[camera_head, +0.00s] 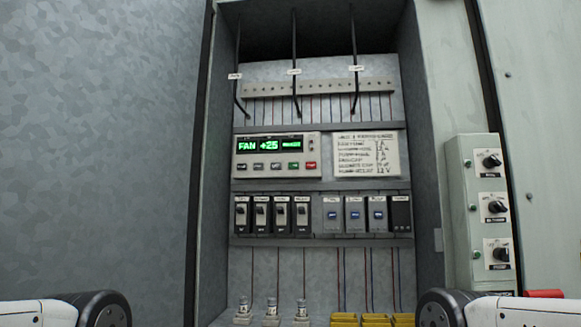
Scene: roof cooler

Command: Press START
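A controller panel (277,155) sits inside the open electrical cabinet, left of the middle. Its lit display (270,144) shows "FAN +25" in green and a smaller green text at the right that I cannot read. Below the display is a row of several small buttons. A green button (294,165) and a red button (311,165) are at its right end, with dark ones to their left. The button labels are too small to read, so I cannot confirm which is START. Only parts of my two arms show at the bottom corners. Neither gripper's fingertips are in view.
A handwritten card (366,155) is right of the panel. Breakers (271,215) and relays (354,214) stand below. A box with three knobs (481,215) juts out at the right. Black cables (295,70) hang above. The space before the panel is clear.

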